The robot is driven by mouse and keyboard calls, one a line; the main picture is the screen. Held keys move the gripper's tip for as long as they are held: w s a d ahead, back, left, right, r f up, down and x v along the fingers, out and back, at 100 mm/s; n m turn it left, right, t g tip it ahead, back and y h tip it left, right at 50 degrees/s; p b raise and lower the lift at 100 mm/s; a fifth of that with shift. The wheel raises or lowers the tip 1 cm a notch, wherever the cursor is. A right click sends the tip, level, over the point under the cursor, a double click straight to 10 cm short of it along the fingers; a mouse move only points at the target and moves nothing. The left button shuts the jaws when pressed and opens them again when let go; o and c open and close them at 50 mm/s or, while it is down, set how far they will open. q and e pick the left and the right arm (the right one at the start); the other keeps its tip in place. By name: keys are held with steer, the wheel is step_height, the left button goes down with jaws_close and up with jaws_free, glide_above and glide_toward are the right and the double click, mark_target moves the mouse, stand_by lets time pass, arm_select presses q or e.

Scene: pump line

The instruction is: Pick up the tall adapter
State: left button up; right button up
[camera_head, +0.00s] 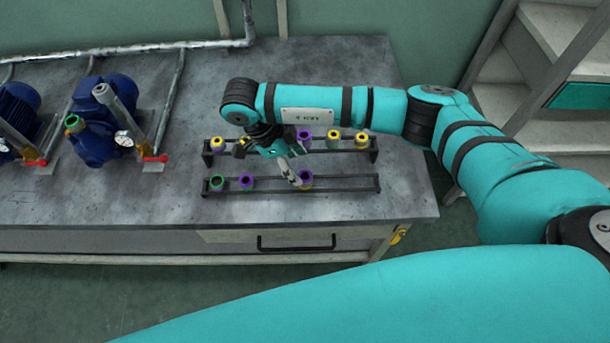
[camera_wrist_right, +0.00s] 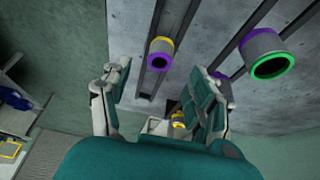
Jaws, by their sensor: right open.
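My right gripper (camera_head: 296,168) is open above the two racks, its fingers close to a front-rack adapter (camera_head: 306,179) with purple and yellow rings, which they partly hide. In the right wrist view the open fingers (camera_wrist_right: 160,78) stand apart, and a grey adapter with a yellow and a purple ring (camera_wrist_right: 161,54) shows just beyond the gap between them. Other adapters in the front rack are a green-topped one (camera_head: 217,183) and a purple-topped one (camera_head: 247,181). I cannot tell from the pictures which adapter is the tall one. My left gripper is not in view.
The back rack (camera_head: 376,152) holds several yellow- and purple-topped adapters, partly behind my gripper. Blue pumps (camera_head: 97,140) with pipes and red-handled valves stand at the left of the grey table (camera_head: 350,70). Bare tabletop lies in front of the front rack (camera_head: 345,189).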

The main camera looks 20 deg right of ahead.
mark_target(305, 175)
steer(key=shift+s+d+f, duration=0.1)
steer(key=shift+d+f, duration=0.15)
steer(key=shift+f, duration=0.35)
steer(key=p+x, duration=0.2)
steer(key=x, duration=0.2)
steer(key=shift+s+d, duration=0.1)
steer(key=shift+d, duration=0.05)
steer(key=shift+d+f, duration=0.15)
steer(key=shift+f, duration=0.4)
steer(key=c, duration=1.1)
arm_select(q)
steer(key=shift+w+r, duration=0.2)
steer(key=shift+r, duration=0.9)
arm_select(e)
steer(key=shift+c, duration=0.5)
steer(key=shift+r, duration=0.1)
